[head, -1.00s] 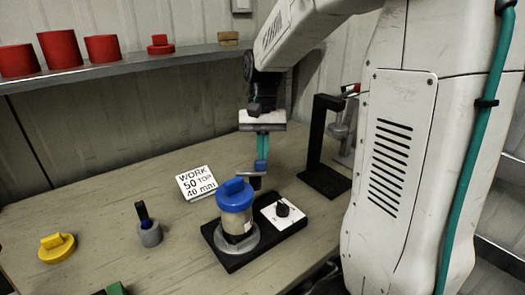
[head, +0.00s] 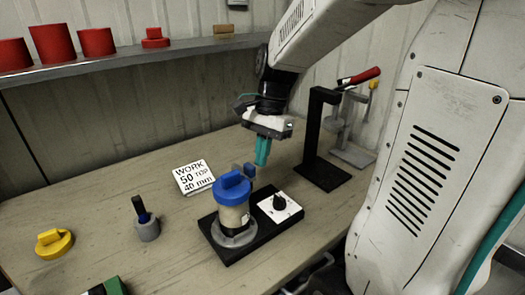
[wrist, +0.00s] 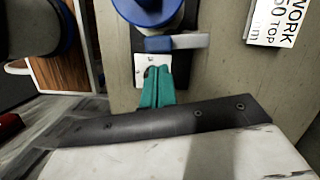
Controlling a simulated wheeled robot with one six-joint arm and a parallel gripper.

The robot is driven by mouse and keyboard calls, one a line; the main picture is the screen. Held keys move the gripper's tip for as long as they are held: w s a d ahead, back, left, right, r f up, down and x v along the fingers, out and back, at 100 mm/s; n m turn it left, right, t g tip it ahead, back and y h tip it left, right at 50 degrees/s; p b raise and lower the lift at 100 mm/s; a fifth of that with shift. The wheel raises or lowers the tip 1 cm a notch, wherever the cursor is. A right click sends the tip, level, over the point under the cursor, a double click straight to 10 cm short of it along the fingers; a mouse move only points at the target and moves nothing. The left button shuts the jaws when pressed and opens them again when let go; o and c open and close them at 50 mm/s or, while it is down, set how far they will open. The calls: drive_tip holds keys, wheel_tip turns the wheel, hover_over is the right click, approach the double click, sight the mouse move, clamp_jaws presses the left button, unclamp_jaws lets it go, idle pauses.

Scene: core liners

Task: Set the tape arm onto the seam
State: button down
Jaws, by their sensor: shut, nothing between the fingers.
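The tape arm (head: 236,168) is a grey bar with a blue tab, just behind the blue-capped clear cylinder (head: 234,213). In the wrist view the tape arm (wrist: 188,41) lies crosswise beside the blue cap (wrist: 150,10), its blue tab nearest it. Whether it touches the cylinder I cannot tell. The cylinder stands upright in a grey ring on a black base (head: 225,255). The seam cannot be made out. My gripper (head: 262,163) has teal fingers, shut and empty, above and right of the tape arm. In the wrist view its fingertips (wrist: 157,70) overlap the white dial plate.
The white plate with a black knob (head: 279,203) is on the base's right. A black stand (head: 318,135) rises behind it. Red cups (head: 54,46) sit on the shelf.

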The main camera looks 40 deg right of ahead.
drive_tip(key=shift+s+a+m, duration=0.3)
drive_tip(key=shift+a+m, duration=0.15)
drive_tip(key=shift+m, duration=0.05)
drive_tip(key=shift+s+a, duration=0.1)
drive_tip(key=shift+a, duration=0.05)
idle(0.4)
drive_tip(key=d+r, duration=0.6)
drive_tip(key=r, duration=0.3)
drive_tip(key=shift+w+d+r, duration=0.25)
drive_tip(key=shift+w+r, duration=0.05)
drive_tip(key=shift+r, duration=0.05)
